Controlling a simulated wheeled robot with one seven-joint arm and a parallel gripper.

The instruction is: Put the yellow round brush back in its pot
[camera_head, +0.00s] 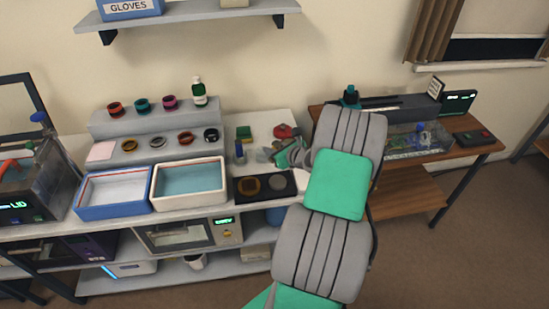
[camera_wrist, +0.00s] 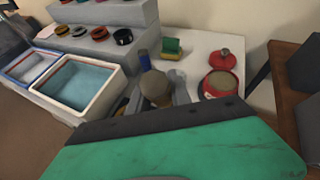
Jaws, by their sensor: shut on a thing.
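My gripper (camera_head: 268,154) is over the right part of the white bench, at the end of my grey and green arm. In the wrist view its grey fingers (camera_wrist: 157,98) are shut on a rounded tan-brown thing (camera_wrist: 155,83), probably the brush; no clear yellow shows on it. How far it stands above the bench is hard to tell. A dark blue upright thing (camera_head: 239,152) stands just left of the gripper; it also shows behind the held thing in the wrist view (camera_wrist: 144,60). I cannot tell which thing is the brush's pot.
A green and yellow sponge (camera_wrist: 173,48) lies behind. A white tray (camera_head: 190,205) and a blue tray (camera_head: 114,211) are at left, below a stepped grey rack (camera_head: 155,117) with lens rings.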

